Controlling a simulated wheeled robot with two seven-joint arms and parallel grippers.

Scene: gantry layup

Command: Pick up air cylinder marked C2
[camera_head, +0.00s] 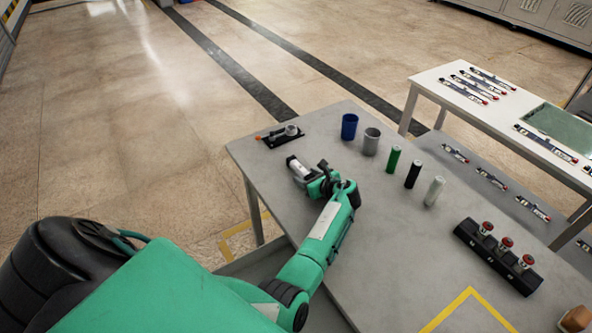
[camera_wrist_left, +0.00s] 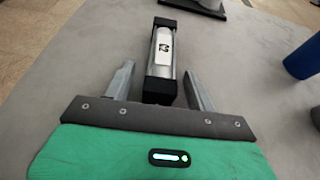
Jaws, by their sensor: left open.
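The air cylinder (camera_wrist_left: 164,55) is a silver tube with black end caps, lying on the grey table. It carries a dark mark that looks like C2 turned on its side. In the head view it shows as a small pale piece (camera_head: 296,164) at the tip of my left arm. My left gripper (camera_wrist_left: 160,74) is open, with one finger on each side of the cylinder's near part. A gap shows between each finger and the cylinder; I cannot tell the gripper's height above the table. My right gripper is not in view.
A black stand with a part on it (camera_head: 284,136) lies just beyond the cylinder. A blue cup (camera_head: 349,126), a grey cup (camera_head: 371,141) and upright green, black and white cylinders (camera_head: 412,174) stand to the right. A black block with red buttons (camera_head: 497,256) is farther right.

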